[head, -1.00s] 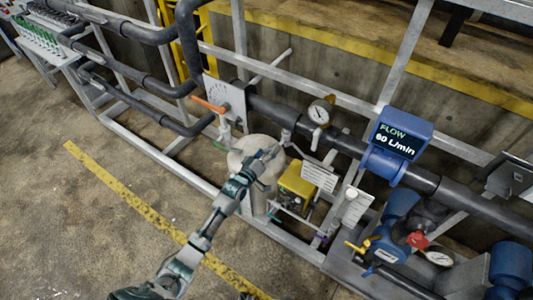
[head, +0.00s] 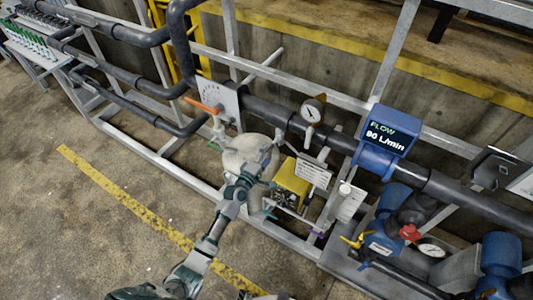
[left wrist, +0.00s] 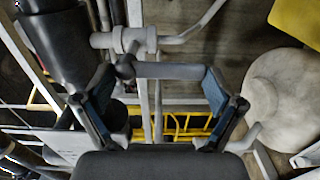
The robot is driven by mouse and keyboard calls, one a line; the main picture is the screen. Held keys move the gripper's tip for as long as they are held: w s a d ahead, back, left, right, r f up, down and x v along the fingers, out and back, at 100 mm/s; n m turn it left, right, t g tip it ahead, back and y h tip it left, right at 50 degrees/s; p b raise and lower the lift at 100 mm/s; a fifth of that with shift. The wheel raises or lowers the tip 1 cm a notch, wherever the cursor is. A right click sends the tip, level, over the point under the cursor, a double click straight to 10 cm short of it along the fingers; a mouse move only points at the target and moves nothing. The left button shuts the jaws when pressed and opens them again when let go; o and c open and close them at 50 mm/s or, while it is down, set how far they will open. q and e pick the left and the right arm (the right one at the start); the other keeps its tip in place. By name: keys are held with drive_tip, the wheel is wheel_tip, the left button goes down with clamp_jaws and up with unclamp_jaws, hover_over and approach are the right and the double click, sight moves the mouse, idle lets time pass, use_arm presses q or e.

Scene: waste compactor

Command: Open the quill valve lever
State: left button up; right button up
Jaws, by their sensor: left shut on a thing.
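The quill valve lever (left wrist: 170,70) is a grey bar on a grey pipe fitting (left wrist: 125,40) by the dark pipe. In the left wrist view it runs across between the two fingertips of my left gripper (left wrist: 160,82). In the head view my left gripper (head: 266,158) is at the lever, just below the dark pipe and in front of the pale round tank (head: 236,152). The fingers are shut on the lever, which is mostly hidden in the head view. My right gripper cannot be made out.
A blue flow meter (head: 388,133) reads 90 L/min. A pressure gauge (head: 312,110), an orange handle (head: 203,104) and a yellow pump unit (head: 292,178) are close by. Blue pumps and a red handle (head: 410,232) stand at lower right. Open floor lies left.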

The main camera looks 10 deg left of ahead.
use_arm(q)
drive_tip(key=shift+a+r+n, duration=0.1)
drive_tip(key=shift+n, duration=0.2)
drive_tip(key=o, duration=1.3)
drive_tip(key=shift+w, duration=0.15)
drive_tip(key=shift+a+f, duration=0.1)
drive_tip(key=shift+f, duration=0.1)
drive_tip(key=v, duration=1.2)
drive_tip(key=shift+f, duration=0.1)
